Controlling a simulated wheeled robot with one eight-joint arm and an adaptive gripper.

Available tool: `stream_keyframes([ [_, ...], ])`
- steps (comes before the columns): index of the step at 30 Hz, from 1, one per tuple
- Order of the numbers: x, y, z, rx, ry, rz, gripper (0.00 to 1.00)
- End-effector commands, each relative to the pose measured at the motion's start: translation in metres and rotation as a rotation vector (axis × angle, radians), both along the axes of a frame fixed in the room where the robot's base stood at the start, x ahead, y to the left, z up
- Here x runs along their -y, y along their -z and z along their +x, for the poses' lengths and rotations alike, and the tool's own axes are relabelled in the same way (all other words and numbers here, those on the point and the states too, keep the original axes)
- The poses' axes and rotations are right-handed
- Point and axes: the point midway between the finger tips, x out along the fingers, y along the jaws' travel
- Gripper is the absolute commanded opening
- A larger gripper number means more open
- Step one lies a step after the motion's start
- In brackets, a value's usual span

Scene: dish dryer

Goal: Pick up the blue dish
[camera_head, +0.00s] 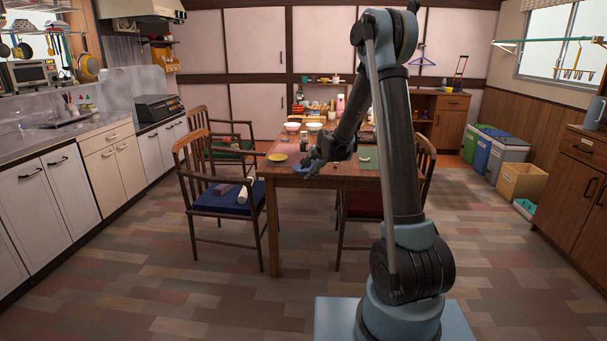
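A small blue dish (308,170) shows in the head view near the front edge of the wooden dining table (325,183). My gripper (312,163) is at the end of my outstretched arm, low over the table and right at the dish, covering part of it. The gripper is small and dark here, and I cannot tell if its fingers are open or shut, or if they touch the dish.
A yellow dish (277,157) lies to the left of my gripper. A pale green dish (364,158) lies to the right. Bowls (292,127) stand farther back. Wooden chairs (217,190) flank the table. The floor in front is clear.

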Motion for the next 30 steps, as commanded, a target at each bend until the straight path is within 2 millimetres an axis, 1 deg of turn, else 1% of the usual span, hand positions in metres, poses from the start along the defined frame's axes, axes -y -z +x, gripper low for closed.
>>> stream_keyframes([
  [3, 0.000, 0.000, 0.000, 0.000, 0.000, 0.000, 0.34],
  [4, 0.000, 0.000, 0.000, 0.000, 0.000, 0.000, 0.32],
  [5, 0.000, 0.000, 0.000, 0.000, 0.000, 0.000, 0.25],
  [6, 0.000, 0.000, 0.000, 0.000, 0.000, 0.000, 0.16],
  [8, 0.000, 0.000, 0.000, 0.000, 0.000, 0.000, 0.02],
  [9, 0.000, 0.000, 0.000, 0.000, 0.000, 0.000, 0.00],
  [19, 0.000, -0.001, 0.000, 0.000, 0.000, 0.000, 0.00],
  [22, 0.000, -0.004, 0.000, 0.000, 0.000, 0.000, 0.00],
  [26, 0.000, -0.018, -0.001, 0.000, 0.000, 0.000, 0.00],
  [30, 0.000, -0.042, -0.001, 0.000, 0.000, 0.000, 0.00],
])
